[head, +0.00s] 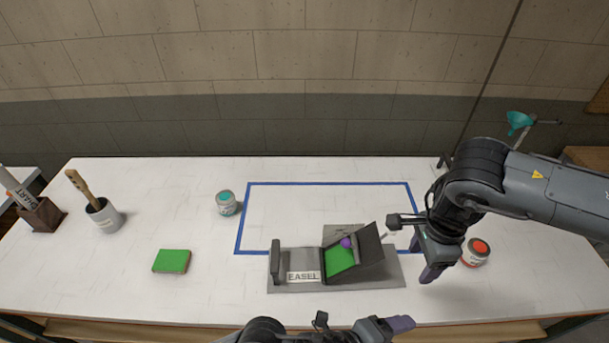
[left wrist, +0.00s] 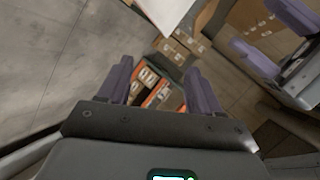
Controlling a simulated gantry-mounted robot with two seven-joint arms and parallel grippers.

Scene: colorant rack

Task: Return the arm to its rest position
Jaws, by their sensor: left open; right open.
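My right gripper (head: 425,258) hangs open and empty over the right part of the white table, just right of the easel and left of a jar with a red top. My left gripper (head: 398,325) is at the bottom edge of the head view, in front of the table, its arm partly cut off. In the left wrist view its two purple fingers (left wrist: 160,82) are apart with nothing between them. Purple fingers of another gripper, apparently my right one, show at the top right there (left wrist: 268,45).
The grey easel (head: 300,287) holds a green panel (head: 339,262) with a purple item (head: 346,242) at its top. Also on the table are a green block (head: 171,261), teal jar (head: 226,203), red jar (head: 476,252), brush cup (head: 103,216) and brown holder (head: 42,216). Blue tape outlines a mostly clear area.

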